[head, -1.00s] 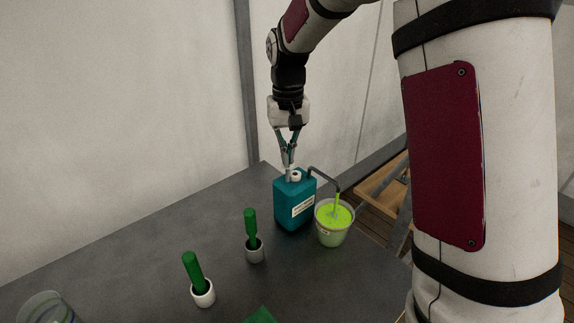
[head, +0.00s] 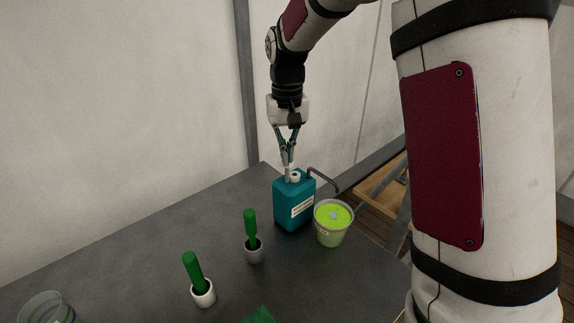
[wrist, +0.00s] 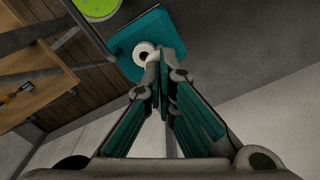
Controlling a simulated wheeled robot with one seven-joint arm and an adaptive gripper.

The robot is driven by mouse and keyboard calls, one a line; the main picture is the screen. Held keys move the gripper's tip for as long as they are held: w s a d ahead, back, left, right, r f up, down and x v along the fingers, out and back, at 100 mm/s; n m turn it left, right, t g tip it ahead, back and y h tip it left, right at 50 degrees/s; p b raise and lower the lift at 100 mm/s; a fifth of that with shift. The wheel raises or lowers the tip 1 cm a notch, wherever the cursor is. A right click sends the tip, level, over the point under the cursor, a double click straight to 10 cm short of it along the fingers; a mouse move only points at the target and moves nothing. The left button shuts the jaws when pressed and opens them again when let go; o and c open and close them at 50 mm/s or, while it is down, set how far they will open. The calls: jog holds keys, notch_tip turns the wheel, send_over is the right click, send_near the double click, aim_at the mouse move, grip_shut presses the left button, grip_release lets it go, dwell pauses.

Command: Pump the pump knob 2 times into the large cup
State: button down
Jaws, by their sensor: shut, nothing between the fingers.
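A teal pump bottle (head: 289,208) with a pale label stands on the dark table; it also shows in the wrist view (wrist: 124,45). Its white pump knob (head: 296,176) is on top; in the wrist view the knob (wrist: 143,50) shows just beside my fingertips. A dark spout reaches right from the bottle over the large cup (head: 331,236), which holds bright green liquid. The cup's green liquid shows at the top of the wrist view (wrist: 97,7). My gripper (head: 288,178) is shut and empty, pointing down at the bottle top; whether it touches the knob is unclear.
Two small cups, one grey (head: 254,254) and one white (head: 203,296), hold green rods on the table to the left. A clear cup (head: 45,309) stands at the lower left. A green item (head: 260,315) lies at the front edge of view.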

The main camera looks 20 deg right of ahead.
jog(key=shift+r+p, duration=0.5)
jog(key=shift+r, duration=1.55)
jog(key=shift+r, duration=0.1)
jog(key=shift+r+p, duration=0.65)
jog(key=shift+r, duration=2.25)
jog(key=s+r+t, duration=0.1)
jog(key=s+r, duration=0.3)
jog(key=s, duration=0.4)
jog(key=s+r+t, duration=0.2)
jog(key=s+r, duration=0.1)
jog(key=s, duration=0.4)
jog(key=s+f+n+t, duration=0.1)
jog(key=s+f+t, duration=0.1)
jog(key=s, duration=1.3)
jog(key=shift+f+t, duration=0.3)
jog(key=shift+f, duration=0.2)
